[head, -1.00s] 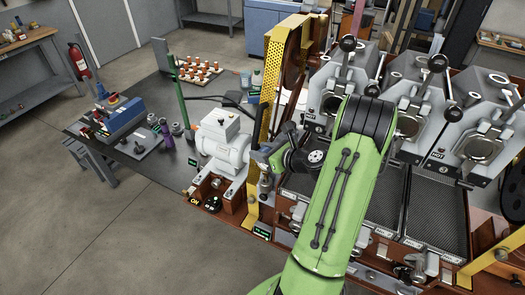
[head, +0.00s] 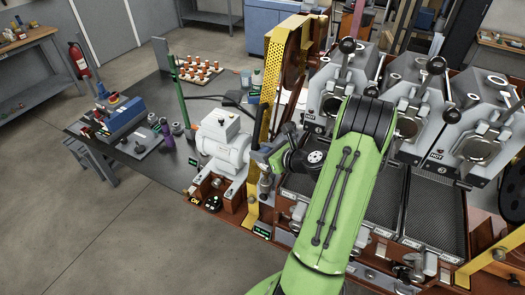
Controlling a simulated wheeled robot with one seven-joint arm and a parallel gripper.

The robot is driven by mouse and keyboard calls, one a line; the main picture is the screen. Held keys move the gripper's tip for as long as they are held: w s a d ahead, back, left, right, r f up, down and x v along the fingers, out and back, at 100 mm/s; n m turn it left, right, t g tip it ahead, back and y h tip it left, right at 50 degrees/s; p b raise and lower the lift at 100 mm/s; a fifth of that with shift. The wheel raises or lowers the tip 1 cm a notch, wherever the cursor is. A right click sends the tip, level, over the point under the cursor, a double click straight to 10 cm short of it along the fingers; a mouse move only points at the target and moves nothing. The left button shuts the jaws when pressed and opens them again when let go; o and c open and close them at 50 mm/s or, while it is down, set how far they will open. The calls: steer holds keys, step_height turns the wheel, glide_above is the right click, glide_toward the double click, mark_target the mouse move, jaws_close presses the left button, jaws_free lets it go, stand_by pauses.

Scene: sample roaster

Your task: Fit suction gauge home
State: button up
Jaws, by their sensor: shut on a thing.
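My gripper (head: 265,166) shows small at the end of my green arm, beside the yellow upright and right of the white motor housing. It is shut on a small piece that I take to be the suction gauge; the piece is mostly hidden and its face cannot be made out. A grey metal fitting (head: 265,186) stands upright just below the gripper, in front of the yellow post. Whether the held piece touches the fitting cannot be told at this size.
The white motor (head: 223,143) stands close left of the gripper. A yellow perforated belt guard (head: 280,75) rises behind it. Roaster heads marked HOT (head: 405,100) and dark mesh trays (head: 443,205) lie to the right. The grey floor (head: 110,225) is clear at front left.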

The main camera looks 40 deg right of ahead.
steer(key=shift+f+b, duration=1.6)
steer(key=shift+f, duration=0.7)
steer(key=o, duration=1.2)
steer(key=v, duration=1.5)
steer(key=shift+s+r, duration=0.2)
steer(key=shift+s, duration=0.1)
